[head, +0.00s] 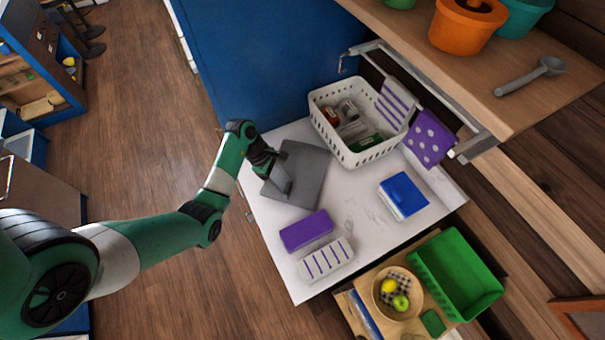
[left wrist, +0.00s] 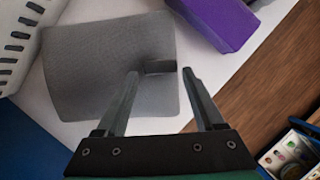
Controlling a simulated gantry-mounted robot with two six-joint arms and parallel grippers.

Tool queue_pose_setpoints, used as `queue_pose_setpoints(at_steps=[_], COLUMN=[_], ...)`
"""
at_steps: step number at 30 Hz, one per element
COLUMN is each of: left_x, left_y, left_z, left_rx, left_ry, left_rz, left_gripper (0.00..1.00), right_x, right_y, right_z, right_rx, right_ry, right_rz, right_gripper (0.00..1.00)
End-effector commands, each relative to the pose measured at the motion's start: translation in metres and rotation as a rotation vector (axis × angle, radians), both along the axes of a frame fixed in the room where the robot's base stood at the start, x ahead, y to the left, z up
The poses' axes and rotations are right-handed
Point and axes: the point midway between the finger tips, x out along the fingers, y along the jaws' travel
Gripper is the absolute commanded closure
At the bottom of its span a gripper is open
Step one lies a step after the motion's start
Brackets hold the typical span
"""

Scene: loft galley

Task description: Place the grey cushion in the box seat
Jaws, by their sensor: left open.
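The grey cushion (head: 308,172) lies flat on a white surface (head: 355,225), near its left edge. It fills the upper left of the left wrist view (left wrist: 100,65), where a small dark tab (left wrist: 160,67) stands out at its edge side. My left gripper (head: 281,183) is over the cushion and partly covers it in the head view. Its fingers are open in the left wrist view (left wrist: 161,73), with the tab between or just beyond the tips; contact cannot be told. My right gripper is not in view. I cannot pick out a box seat for certain.
A white perforated basket (head: 362,155) with small items stands behind the cushion. A green bin (head: 456,275) and a fruit bowl (head: 377,294) are at lower right.

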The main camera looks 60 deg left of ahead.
Motion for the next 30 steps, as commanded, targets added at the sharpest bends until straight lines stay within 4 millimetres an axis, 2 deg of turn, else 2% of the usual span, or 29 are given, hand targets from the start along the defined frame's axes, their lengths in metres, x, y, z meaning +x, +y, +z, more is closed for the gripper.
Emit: queue_pose_setpoints(at_steps=[7,15,27,30], left_x=[0.012,0.013,0.014,0.014], left_y=[-0.013,-0.014,-0.014,-0.014], left_z=[-0.038,-0.041,-0.041,-0.041], left_rx=[-0.002,0.000,0.000,0.000], left_ry=[0.002,0.000,0.000,0.000], left_rz=[-0.001,0.000,0.000,0.000], left_gripper=[0.30,0.30,1.00,1.00], right_x=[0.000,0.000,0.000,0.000], right_y=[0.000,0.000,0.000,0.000], right_z=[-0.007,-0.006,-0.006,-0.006], right_rx=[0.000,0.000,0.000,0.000], right_ry=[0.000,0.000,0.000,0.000], right_rz=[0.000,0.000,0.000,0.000], right_gripper=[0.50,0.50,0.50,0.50])
